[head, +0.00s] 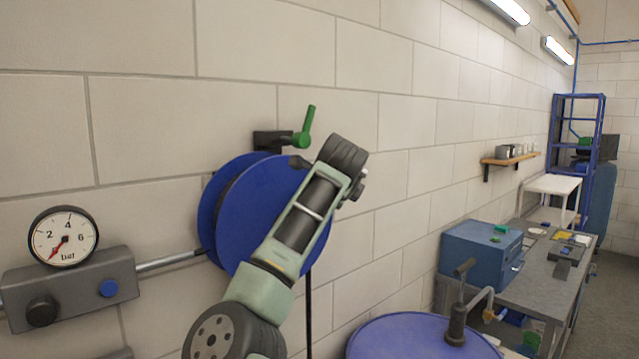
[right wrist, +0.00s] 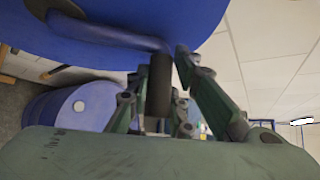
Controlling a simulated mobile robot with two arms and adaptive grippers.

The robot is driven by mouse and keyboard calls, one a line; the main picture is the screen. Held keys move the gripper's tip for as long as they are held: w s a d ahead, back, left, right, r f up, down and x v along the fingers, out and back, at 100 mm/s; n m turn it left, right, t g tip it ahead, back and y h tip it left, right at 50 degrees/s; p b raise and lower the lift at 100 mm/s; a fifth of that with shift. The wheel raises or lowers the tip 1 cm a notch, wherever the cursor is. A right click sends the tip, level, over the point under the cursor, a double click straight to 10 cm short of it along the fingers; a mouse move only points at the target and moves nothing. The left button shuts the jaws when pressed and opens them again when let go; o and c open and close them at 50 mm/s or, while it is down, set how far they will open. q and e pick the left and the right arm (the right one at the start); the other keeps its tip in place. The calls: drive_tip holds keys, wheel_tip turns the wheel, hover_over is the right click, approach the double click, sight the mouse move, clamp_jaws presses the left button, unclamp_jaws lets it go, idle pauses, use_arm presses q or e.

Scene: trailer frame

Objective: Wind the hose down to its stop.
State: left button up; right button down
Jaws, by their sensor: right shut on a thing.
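The hose reel (head: 255,205) is a pair of blue discs on the wall, partly hidden behind my right arm. A dark hose (head: 308,300) hangs straight down below it. In the right wrist view the blue reel disc (right wrist: 110,30) fills the top, with a blue crank arm (right wrist: 105,33) across it. A dark cylindrical crank handle (right wrist: 160,88) stands out from it. My right gripper (right wrist: 157,80) has its green fingers on both sides of this handle and is shut on it. In the head view the fingers and handle are hidden by the arm. My left gripper is not in view.
A green lever (head: 305,128) on a dark bracket sits just above the reel. A pressure gauge (head: 64,236) on a grey block stands at left, with a pipe (head: 170,261) running towards the reel. A blue drum (head: 400,340) and a workbench (head: 545,270) are at right.

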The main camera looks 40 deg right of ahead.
wheel_tip(320, 180, down, 7)
drive_tip(key=d+m+y, duration=0.2)
drive_tip(key=m+y, duration=0.1)
drive_tip(key=y, duration=0.2)
drive_tip(key=shift+d+g, duration=0.3)
drive_tip(key=shift+s, duration=0.1)
drive_tip(key=shift+y, duration=0.3)
drive_tip(key=c, duration=1.9)
unclamp_jaws()
drive_tip(key=o, duration=0.3)
drive_tip(key=shift+d+f, duration=0.1)
drive_tip(key=shift+o, duration=0.2)
drive_tip(key=v, duration=1.2)
